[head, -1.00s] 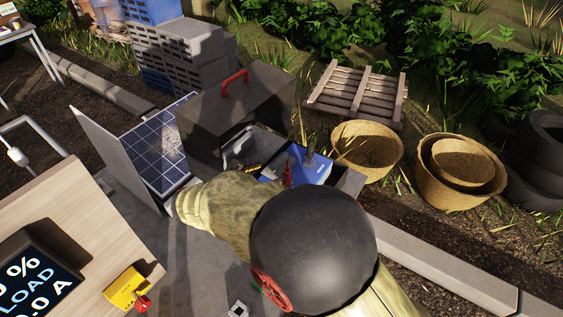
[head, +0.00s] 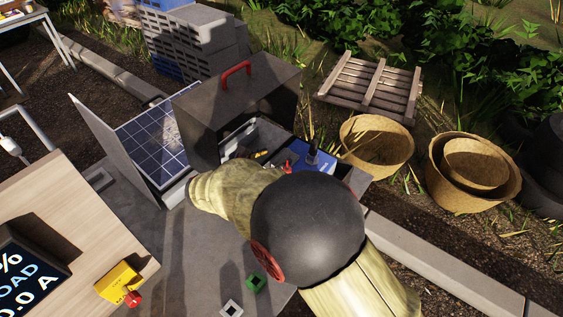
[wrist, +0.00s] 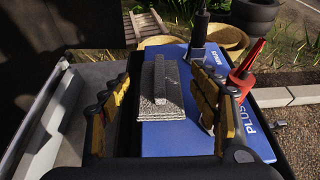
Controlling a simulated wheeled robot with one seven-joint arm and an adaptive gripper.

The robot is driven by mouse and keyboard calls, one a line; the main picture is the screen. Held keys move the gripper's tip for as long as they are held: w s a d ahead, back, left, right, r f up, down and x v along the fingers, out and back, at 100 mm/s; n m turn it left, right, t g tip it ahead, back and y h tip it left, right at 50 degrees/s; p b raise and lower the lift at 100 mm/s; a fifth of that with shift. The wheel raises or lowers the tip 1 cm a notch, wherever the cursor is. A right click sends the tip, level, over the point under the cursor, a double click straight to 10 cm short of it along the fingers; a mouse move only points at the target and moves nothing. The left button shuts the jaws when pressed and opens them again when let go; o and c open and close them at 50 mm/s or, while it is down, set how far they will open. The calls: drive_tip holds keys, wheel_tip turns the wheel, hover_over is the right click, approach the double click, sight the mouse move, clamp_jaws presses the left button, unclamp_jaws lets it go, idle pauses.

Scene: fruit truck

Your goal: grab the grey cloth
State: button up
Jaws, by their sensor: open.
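The grey cloth (wrist: 163,88) looks like a small folded, rough-textured piece with a raised ridge. In the wrist view it lies on top of a blue battery (wrist: 180,142) marked MINUS and PLUS. My gripper (wrist: 160,108) is open, with one yellow-and-black finger on each side of the cloth and gaps between. I cannot tell how far above the battery the fingertips are. In the head view the battery (head: 318,160) shows partly behind my arm, which hides my gripper and the cloth.
A red clamp (wrist: 246,68) and a black clamp (wrist: 199,30) stand on the battery by the right finger. An open dark toolbox (head: 238,105) with a red handle is behind. A solar panel (head: 153,147) leans left, baskets (head: 376,147) stand right.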

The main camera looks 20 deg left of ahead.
sight(281, 156)
drive_tip(key=b+x, duration=0.1)
drive_tip(key=x, duration=0.3)
drive_tip(key=shift+w+b, duration=0.3)
drive_tip(key=shift+c, duration=0.8)
drive_tip(key=c, duration=1.3)
